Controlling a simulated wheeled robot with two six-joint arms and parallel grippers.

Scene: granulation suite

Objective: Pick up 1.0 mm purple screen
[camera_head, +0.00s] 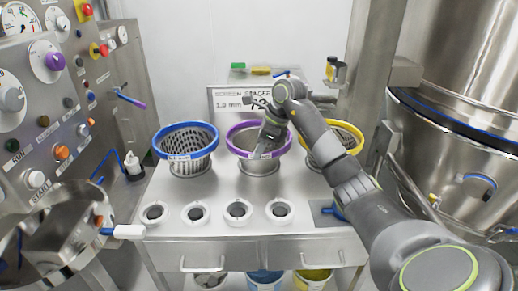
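The purple-rimmed screen (234,148) sits in the middle of a row of three conical screens on the metal table. My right arm comes in from the right, and its gripper (263,149) points down over the purple screen's inside, overlapping its rim in the picture. The gripper covers part of the screen's far right side. I cannot tell whether its fingers touch the screen wall or are open or shut. My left gripper is not in view.
A blue-rimmed screen (171,142) stands to the left and a yellow-rimmed screen (350,133) to the right, partly behind my arm. Several round white-ringed holders (237,209) line the table's front. A control panel (27,105) is at left, a large steel vessel (465,150) at right.

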